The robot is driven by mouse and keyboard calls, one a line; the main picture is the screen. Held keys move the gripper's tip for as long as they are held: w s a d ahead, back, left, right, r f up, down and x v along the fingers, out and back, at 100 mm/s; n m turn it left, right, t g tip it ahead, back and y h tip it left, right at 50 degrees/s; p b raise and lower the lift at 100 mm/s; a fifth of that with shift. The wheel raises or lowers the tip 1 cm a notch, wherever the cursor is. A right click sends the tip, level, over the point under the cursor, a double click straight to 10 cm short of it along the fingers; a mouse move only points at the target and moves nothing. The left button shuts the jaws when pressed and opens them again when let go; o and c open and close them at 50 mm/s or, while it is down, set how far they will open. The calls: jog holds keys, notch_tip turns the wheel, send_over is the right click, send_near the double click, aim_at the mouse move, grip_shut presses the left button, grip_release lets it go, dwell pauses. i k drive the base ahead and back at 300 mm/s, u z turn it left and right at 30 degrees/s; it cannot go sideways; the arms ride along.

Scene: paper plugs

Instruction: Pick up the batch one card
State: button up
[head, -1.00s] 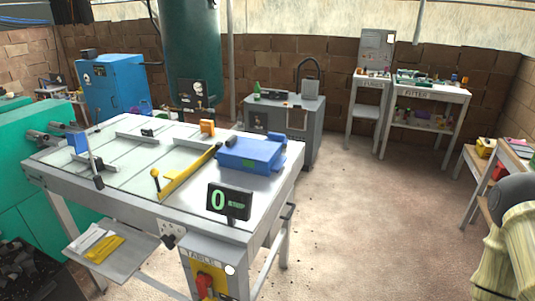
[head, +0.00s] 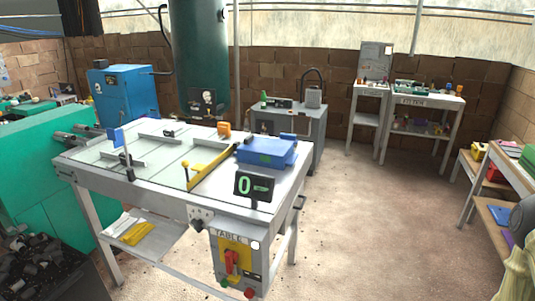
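I cannot pick out a card marked batch one in the head view; no lettering of that kind is readable. Pale sheets (head: 121,222) and a yellow item (head: 138,233) lie on the low side shelf of the machine table (head: 80,162); what they are is not clear. A board with a small white sheet (head: 389,50) stands at the back right, too small to read.
The machine table carries a blue box (head: 265,152), a yellow bar (head: 210,168) and a black display reading 0 (head: 254,187). A bench (head: 480,172) with coloured items stands at the right. The floor (head: 385,220) between them is clear.

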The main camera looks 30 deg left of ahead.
aim_at(117, 228)
jog(key=z, duration=0.15)
jog(key=k, duration=0.1)
jog(key=u, duration=1)
jog(key=i, duration=1)
jog(key=k, duration=0.5)
jog(key=u, duration=2.35)
jog(key=k, duration=0.7)
jog(key=z, duration=0.6)
